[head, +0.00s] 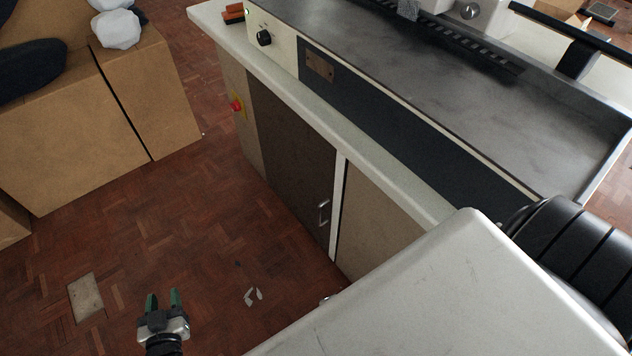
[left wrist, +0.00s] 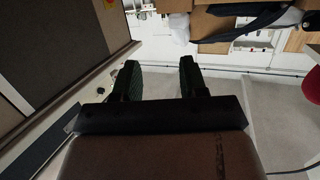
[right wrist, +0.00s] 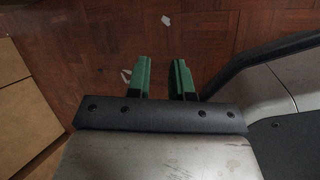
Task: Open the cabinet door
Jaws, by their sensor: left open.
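The cabinet under the long machine bench has a dark brown door (head: 288,165) with a metal bar handle (head: 323,213) near its right edge. The door looks shut, flush with the front. A lighter panel (head: 378,222) is to its right, past a white post. My left gripper (head: 163,300) is open and empty over the floor, left of and well apart from the handle. In the left wrist view my left gripper (left wrist: 160,80) shows its fingers spread, with part of the cabinet at the upper left. My right gripper (right wrist: 161,78) is open and empty above the floor; the head view does not show it.
Cardboard boxes (head: 75,140) stand at the left. The wooden floor (head: 215,220) between them and the cabinet is clear, apart from white scraps (head: 252,296). The bench top edge (head: 290,105) overhangs the door. A red button (head: 237,105) is left of the door.

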